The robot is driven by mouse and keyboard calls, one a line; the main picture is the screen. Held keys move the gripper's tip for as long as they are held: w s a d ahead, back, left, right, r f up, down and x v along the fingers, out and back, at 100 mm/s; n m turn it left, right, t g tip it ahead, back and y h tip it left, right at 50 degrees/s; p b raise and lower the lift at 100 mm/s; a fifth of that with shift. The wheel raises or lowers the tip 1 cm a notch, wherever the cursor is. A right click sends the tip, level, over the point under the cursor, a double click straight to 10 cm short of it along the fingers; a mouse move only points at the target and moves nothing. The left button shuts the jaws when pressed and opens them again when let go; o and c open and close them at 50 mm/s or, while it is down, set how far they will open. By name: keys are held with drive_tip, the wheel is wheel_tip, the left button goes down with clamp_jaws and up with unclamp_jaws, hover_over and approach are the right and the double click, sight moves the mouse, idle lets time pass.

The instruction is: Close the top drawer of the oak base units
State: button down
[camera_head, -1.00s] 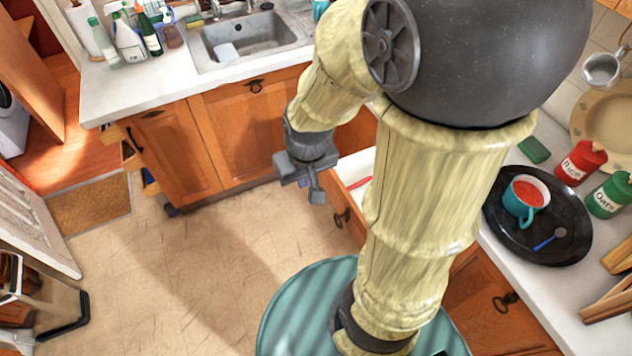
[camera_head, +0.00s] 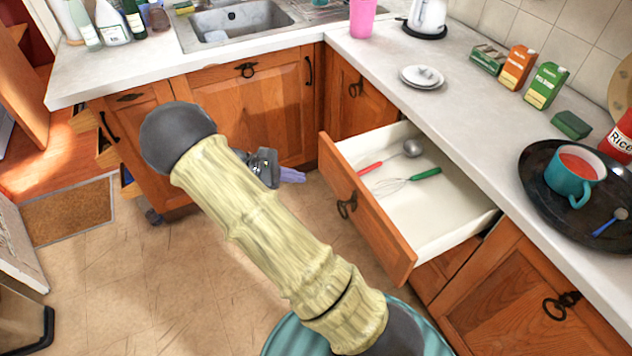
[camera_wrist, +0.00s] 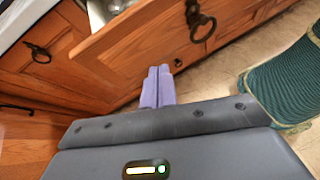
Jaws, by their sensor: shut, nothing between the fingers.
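The top drawer (camera_head: 371,212) of the oak base units is pulled well out on the right-hand run. A ladle with a red handle (camera_head: 372,167) and a whisk with a green handle (camera_head: 424,174) lie inside it. The drawer front has a dark ring handle (camera_head: 347,206). My gripper (camera_head: 296,175) is shut and empty, left of the drawer front and apart from it in the head view. In the wrist view the lilac fingers (camera_wrist: 158,72) lie together. The drawer front (camera_wrist: 140,38) and its ring handle (camera_wrist: 196,18) show beyond them.
The worktop (camera_head: 440,95) above the drawer holds a black tray (camera_head: 540,205) with a teal mug (camera_head: 573,176), plus cartons. Oak cupboards (camera_head: 245,105) under the sink stand behind my arm.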

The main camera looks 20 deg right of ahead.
sight(325, 163)
drive_tip(key=w+a+f+n+t+h+b, duration=0.3)
drive_tip(key=w+a+f+n+h+b, duration=0.1)
drive_tip(key=w+a+f+h+b, duration=0.1)
drive_tip(key=shift+w+f+n+h+b, duration=0.3)
drive_tip(key=shift+w+f+h, duration=0.2)
drive_tip(key=shift+w+f, duration=0.3)
drive_tip(key=shift+s+f, duration=0.1)
drive_tip(key=d, duration=1.4)
drive_tip(key=shift+w, duration=0.2)
